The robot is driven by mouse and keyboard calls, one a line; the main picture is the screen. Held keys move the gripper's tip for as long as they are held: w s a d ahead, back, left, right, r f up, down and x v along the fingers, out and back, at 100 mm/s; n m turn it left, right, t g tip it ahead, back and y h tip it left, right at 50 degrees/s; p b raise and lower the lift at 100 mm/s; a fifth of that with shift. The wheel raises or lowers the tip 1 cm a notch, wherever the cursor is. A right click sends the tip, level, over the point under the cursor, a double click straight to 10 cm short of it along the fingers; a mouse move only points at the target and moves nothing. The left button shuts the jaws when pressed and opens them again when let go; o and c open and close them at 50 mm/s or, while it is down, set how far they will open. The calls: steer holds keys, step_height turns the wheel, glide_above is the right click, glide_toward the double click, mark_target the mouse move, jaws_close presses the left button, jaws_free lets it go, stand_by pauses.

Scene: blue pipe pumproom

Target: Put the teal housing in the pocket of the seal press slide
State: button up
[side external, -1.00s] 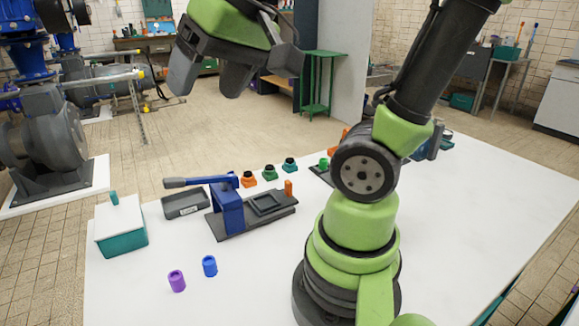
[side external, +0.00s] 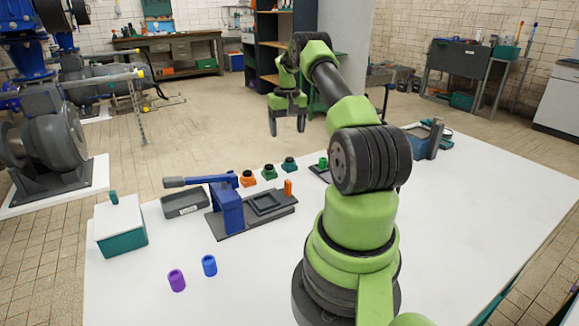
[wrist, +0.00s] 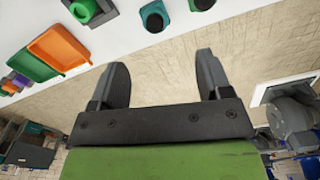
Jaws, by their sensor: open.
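The teal housing (side external: 289,164) stands on the white table, at the right end of a short row of housings. In the wrist view it shows at the top centre (wrist: 153,16), ahead of the fingers. The seal press (side external: 228,207) is blue with a lever, and its dark slide (side external: 283,202) has an empty-looking square pocket (side external: 265,203). My gripper (side external: 287,130) is open and empty, fingers down, beyond the table's far edge and behind the housing. Its spread fingers also show in the wrist view (wrist: 162,65).
A green housing (side external: 269,173) and an orange one (side external: 247,179) stand beside the teal one. An orange peg (side external: 288,188) rises near the slide.

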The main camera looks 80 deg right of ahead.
glide_above(290, 158)
step_height(290, 158, down, 5)
steer(key=shift+a+r, duration=0.1)
steer(key=shift+f, duration=3)
steer(key=c, duration=1.2)
steer(key=shift+r, duration=0.1)
